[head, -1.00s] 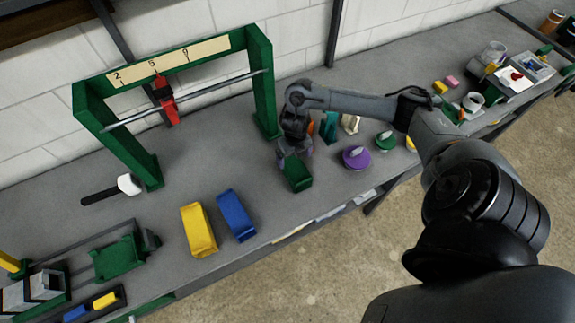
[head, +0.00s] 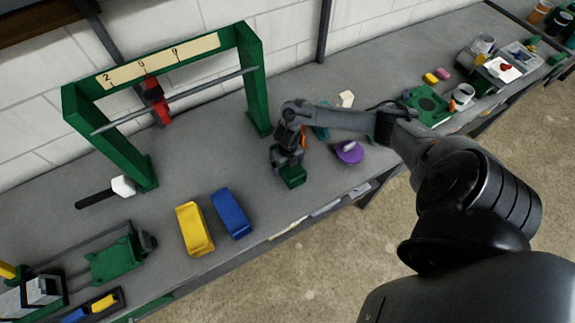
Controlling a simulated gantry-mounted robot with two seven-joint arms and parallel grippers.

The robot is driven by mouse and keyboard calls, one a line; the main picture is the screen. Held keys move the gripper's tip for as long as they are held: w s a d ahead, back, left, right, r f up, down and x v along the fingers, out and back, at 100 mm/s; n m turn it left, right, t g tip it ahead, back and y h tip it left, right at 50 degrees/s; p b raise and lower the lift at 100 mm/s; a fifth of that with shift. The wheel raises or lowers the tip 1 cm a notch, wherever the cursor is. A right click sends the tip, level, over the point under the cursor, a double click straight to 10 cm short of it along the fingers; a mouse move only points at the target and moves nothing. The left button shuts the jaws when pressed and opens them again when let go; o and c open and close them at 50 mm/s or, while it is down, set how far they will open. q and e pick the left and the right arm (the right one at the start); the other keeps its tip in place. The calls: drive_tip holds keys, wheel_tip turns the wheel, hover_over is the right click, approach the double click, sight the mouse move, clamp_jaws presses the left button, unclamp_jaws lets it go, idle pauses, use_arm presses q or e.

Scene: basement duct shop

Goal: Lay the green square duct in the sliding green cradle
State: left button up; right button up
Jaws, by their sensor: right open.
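The green square duct (head: 293,178) lies on the bench right of the middle, near the front edge. My right gripper (head: 287,163) is right at the duct, reaching down to it with its jaws open; the wrist hides part of the duct, and contact cannot be told. The sliding green cradle (head: 116,261) sits on rails at the lower left, empty. My left gripper is not in view.
A yellow duct (head: 194,229) and a blue duct (head: 232,214) lie between the duct and the cradle. A green gantry frame (head: 255,80) with a red slider (head: 155,101) stands behind. A mallet (head: 122,186) lies left; a purple lidded item (head: 349,152) is right.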

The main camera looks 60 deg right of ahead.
drive_tip(key=shift+c, duration=0.3)
drive_tip(key=shift+r, duration=0.1)
drive_tip(key=c, duration=1.2)
drive_tip(key=shift+o, duration=0.2)
